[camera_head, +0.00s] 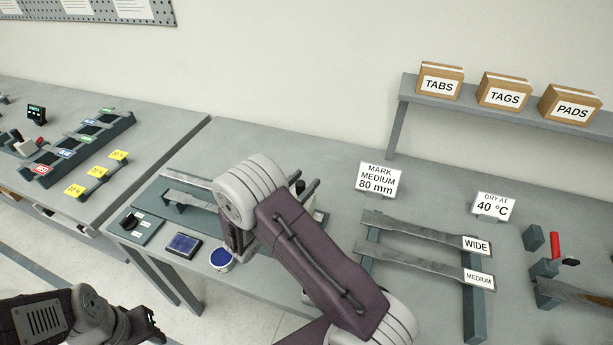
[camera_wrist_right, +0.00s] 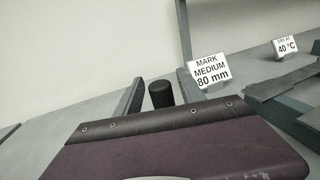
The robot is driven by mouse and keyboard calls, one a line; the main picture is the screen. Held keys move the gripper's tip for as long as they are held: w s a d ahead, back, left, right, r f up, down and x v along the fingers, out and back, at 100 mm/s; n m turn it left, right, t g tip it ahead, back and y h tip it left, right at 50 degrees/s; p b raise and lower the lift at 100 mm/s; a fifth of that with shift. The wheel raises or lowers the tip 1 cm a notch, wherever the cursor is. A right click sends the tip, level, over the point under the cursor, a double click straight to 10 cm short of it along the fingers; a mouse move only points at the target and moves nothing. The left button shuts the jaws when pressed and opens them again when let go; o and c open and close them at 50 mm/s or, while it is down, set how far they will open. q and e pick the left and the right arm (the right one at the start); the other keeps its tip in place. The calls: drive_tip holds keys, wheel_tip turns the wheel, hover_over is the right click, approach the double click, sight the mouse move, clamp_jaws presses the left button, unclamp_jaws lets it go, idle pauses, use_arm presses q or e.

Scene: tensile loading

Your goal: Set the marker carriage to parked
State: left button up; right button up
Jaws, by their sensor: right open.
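My right gripper (camera_head: 305,180) is mostly behind my own arm in the head view. Its two grey fingers stand apart, also in the right wrist view (camera_wrist_right: 160,90). A black upright knob (camera_wrist_right: 161,94), seemingly the marker carriage's handle, shows between the fingers with gaps beside it. It also shows in the head view (camera_head: 300,187). My arm hides the rest of the carriage. A long grey strip (camera_head: 188,179) lies at the marking station's left end. The sign "MARK MEDIUM 80 mm" (camera_head: 379,180) stands behind. My left gripper (camera_head: 148,328) is low at left; its jaws are unclear.
A switch panel (camera_head: 135,226), a blue pad (camera_head: 184,245) and a blue-topped round pot (camera_head: 221,259) are at the bench front. A rack with WIDE (camera_head: 477,245) and MEDIUM (camera_head: 479,280) strips stands right of my arm. A box shelf (camera_head: 490,108) is above.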

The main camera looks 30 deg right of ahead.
drive_tip(key=shift+w+d+r, duration=0.1)
drive_tip(key=shift+w+d, duration=0.1)
drive_tip(key=shift+d, duration=0.4)
clamp_jaws()
idle(1.0)
